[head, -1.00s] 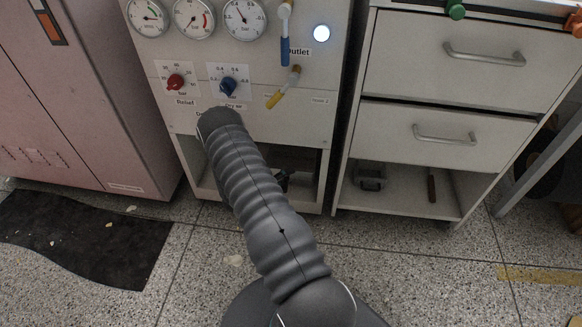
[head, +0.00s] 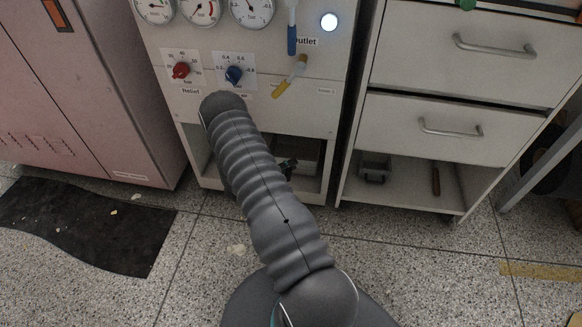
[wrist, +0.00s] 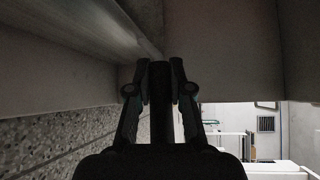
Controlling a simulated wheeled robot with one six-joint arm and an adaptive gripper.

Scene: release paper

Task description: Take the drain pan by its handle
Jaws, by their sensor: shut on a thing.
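The drain pan (head: 306,154) seems to be the grey box-like shape in the open bay at the bottom of the gauge cabinet. My arm covers much of this bay. My gripper (head: 287,166) shows small and dark in front of the pan, partly behind my arm. In the wrist view my gripper (wrist: 160,82) has its two fingers closed around a dark upright bar (wrist: 161,108), which looks like the pan's handle. How the bar joins the pan is hidden.
The gauge cabinet (head: 300,100) carries dials, knobs and valve levers above the bay. A white drawer unit (head: 415,85) stands to its right, a pink cabinet (head: 95,90) to its left. A black mat (head: 85,225) lies on the speckled floor. The floor in front is open.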

